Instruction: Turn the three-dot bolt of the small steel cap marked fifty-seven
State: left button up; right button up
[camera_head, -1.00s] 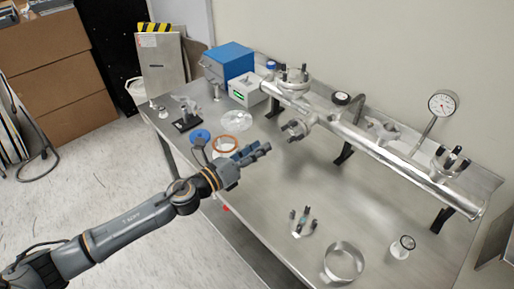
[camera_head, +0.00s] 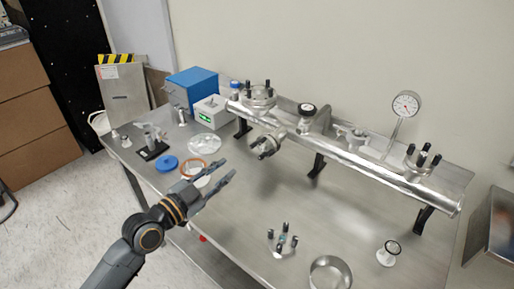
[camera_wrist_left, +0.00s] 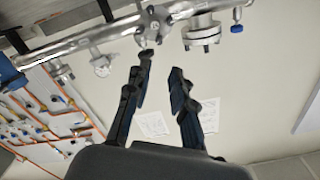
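A small steel cap (camera_head: 283,242) with dark upright bolts and a greenish spot lies on the table in front of the pipe. Other bolted fittings are on the pipe: a front port (camera_head: 265,146), a left top flange (camera_head: 258,97) and a right end flange (camera_head: 421,160). No fifty-seven or three-dot mark is readable. My left gripper (camera_head: 228,169) is open and empty, above the table, left of the loose cap and lower left of the front port. In the left wrist view, its fingers (camera_wrist_left: 161,66) are apart below the pipe's fittings. My right gripper is not in view.
The steel pipe (camera_head: 340,159) stands on black supports along the table's back, with a gauge (camera_head: 406,104). A steel ring (camera_head: 330,272) and a small round dial (camera_head: 391,249) lie at the front. Blue box (camera_head: 192,88) stands back left. The middle table is fairly clear.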

aim_at(259, 143)
pick_arm(q)
jog(key=p+x, duration=0.1)
jog(key=x, duration=1.2)
jog(key=shift+w+d+p, duration=0.25)
jog(key=shift+d+p, duration=0.05)
jog(key=shift+p, duration=0.05)
grip_shut()
